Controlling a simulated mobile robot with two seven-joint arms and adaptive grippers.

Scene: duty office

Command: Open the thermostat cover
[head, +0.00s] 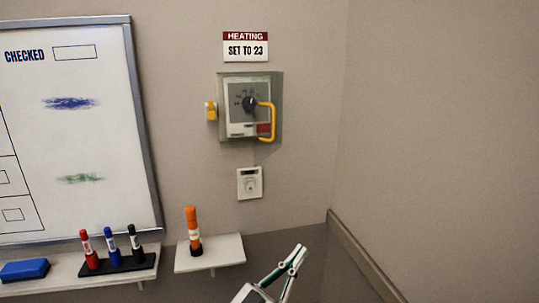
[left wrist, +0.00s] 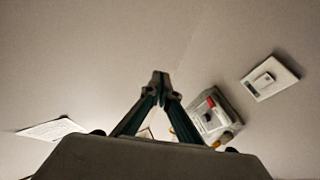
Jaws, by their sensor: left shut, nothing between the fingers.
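The thermostat (head: 236,128) is on the wall under the heating sign, a pale panel with a black dial (head: 250,104). A see-through cover (head: 276,84) lies over it and looks closed. The cover has a yellow handle (head: 273,122) on its right side, and a yellow piece (head: 211,111) sticks out at its left edge. My left gripper (head: 300,248) is shut and empty, below and right of the thermostat and apart from it. In the left wrist view its fingertips (left wrist: 160,76) meet, and the thermostat (left wrist: 207,116) shows beyond, partly hidden. My right gripper is out of view.
A white switch plate (head: 249,183) is below the thermostat. A small shelf (head: 225,251) holds an orange marker (head: 193,230), left of my gripper. A whiteboard (head: 80,130) and a marker ledge (head: 60,284) are further left. The wall corner on the right is bare, with a rail (head: 365,258).

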